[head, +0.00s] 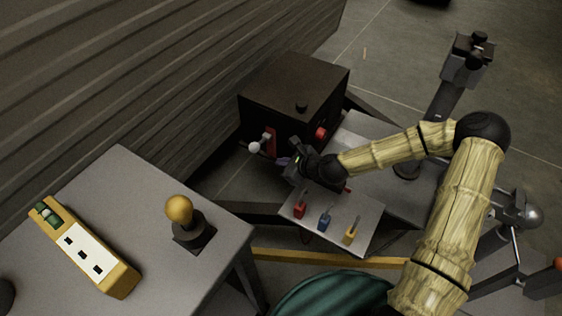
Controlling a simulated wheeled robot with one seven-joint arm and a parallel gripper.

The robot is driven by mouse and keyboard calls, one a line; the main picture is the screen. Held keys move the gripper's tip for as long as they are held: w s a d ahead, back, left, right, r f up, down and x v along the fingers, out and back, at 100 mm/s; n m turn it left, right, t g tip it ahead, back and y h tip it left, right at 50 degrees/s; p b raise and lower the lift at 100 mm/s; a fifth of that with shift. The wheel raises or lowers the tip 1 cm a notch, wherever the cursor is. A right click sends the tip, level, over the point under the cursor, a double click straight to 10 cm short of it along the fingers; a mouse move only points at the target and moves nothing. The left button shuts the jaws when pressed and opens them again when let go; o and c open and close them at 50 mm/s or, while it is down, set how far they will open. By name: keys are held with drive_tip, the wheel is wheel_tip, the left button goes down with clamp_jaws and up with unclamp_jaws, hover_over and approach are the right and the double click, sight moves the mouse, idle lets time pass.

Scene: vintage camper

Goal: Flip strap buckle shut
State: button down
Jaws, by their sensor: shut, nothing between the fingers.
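I cannot pick out a strap buckle for certain. A dark box (295,88) stands beside the ribbed wall. On its front are a red upright piece (270,139), a pale round knob (255,148) and a red round button (321,133). My gripper (284,164) is shut and empty, low in front of the box and just right of the pale knob. Whether it touches the box is unclear. My wrist and arm come in from the right and hide part of the box's lower front.
A small panel (336,232) with red, blue and yellow toggles lies below my gripper. A grey table (128,175) at left holds a yellow block with sockets (88,250) and a gold-knobbed lever (180,210). A grey surface (370,150) and a dark post (447,95) stand right.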

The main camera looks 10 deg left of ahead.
sight(260, 143)
drive_tip(key=b+x, duration=0.3)
drive_tip(key=x, duration=0.5)
drive_tip(key=shift+s+a+r+b, duration=0.1)
drive_tip(key=shift+a+r, duration=0.15)
drive_tip(key=shift+r, duration=0.4)
drive_tip(key=shift+s+a+r+b, duration=0.1)
drive_tip(key=shift+a+r, duration=0.15)
drive_tip(key=shift+r, duration=0.4)
drive_tip(key=shift+a+r+b, duration=0.1)
drive_tip(key=shift+a+r, duration=0.15)
drive_tip(key=shift+r, duration=0.4)
